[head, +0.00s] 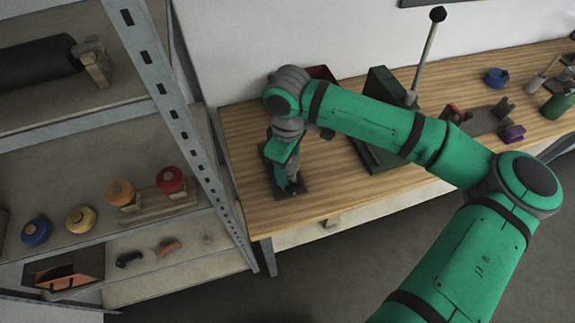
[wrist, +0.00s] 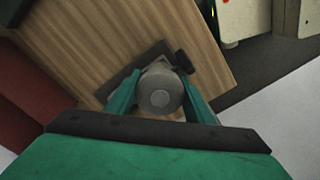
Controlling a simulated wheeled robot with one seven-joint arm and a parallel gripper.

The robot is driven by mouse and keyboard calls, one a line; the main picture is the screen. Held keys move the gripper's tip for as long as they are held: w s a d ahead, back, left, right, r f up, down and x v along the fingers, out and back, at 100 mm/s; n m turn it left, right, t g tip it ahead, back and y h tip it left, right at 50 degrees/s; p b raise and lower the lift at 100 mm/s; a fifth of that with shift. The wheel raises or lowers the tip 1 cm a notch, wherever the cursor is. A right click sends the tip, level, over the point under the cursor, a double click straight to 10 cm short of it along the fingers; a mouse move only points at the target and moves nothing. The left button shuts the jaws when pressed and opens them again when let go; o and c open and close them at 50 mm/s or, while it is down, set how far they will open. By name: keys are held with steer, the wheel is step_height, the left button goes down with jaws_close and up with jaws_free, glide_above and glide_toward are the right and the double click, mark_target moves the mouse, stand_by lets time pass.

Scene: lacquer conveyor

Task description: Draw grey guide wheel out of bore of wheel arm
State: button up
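The grey guide wheel (wrist: 160,80), a round grey part with a paler disc in its middle, sits between the two green fingers of my gripper (wrist: 161,100) in the wrist view. The fingers lie against both its sides with no clear gap. The dark wheel arm (wrist: 110,88) lies behind it on the wooden bench. In the head view my gripper (head: 287,165) points down over a dark plate (head: 303,187) near the bench's left end. How deep the wheel sits in the bore is hidden.
A dark green stand with a black-knobbed lever (head: 425,55) is right of my gripper. A red bin (head: 322,73) stands behind. A metal shelf (head: 190,120) with coloured wheels borders the bench's left. The bench (head: 240,130) has bare wood around the plate.

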steer(key=c, duration=0.6)
steer(key=shift+w+r, duration=0.1)
steer(key=shift+r, duration=0.4)
steer(key=shift+c, duration=0.2)
steer(key=shift+a+r, duration=0.1)
steer(key=shift+r, duration=2.6)
steer(key=shift+d, duration=0.2)
steer(key=shift+r, duration=0.1)
